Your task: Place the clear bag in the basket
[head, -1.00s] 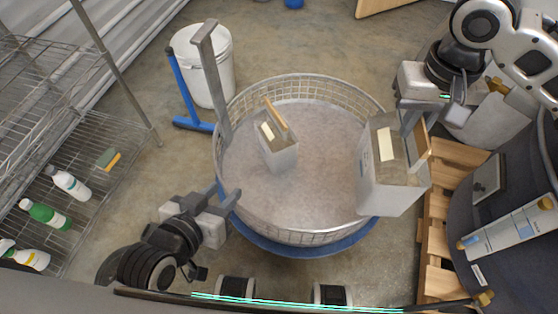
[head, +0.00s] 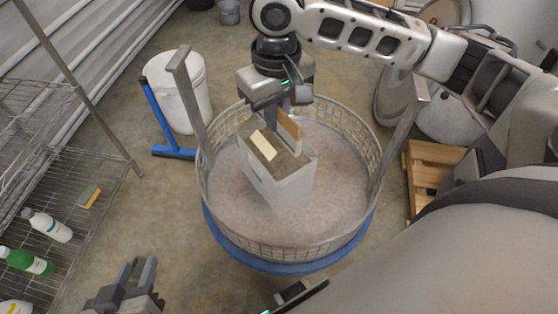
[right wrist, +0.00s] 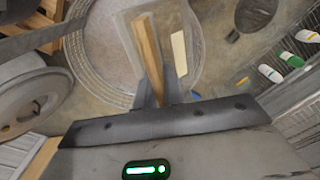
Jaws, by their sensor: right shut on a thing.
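The clear bag (head: 285,185) is a boxy, see-through bag with brown contents, a pale label and a wooden strip along its top. My right gripper (head: 291,112) is shut on that strip from above. The right wrist view also shows the bag (right wrist: 190,50) below the fingers (right wrist: 158,92). The bag is upright within the outline of the round wire basket (head: 340,200); I cannot tell whether it touches the basket floor. A second, similar bag seen earlier in the basket is not visible, perhaps hidden behind this one. My left gripper (head: 138,272) is open and empty, outside the basket at lower left.
The basket has two upright grey posts (head: 190,100) and sits on a blue round base (head: 240,255). A white bucket (head: 180,90) and blue stand (head: 165,125) are behind left. A wire shelf (head: 60,180) with bottles is at left. A wooden pallet (head: 430,170) is at right.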

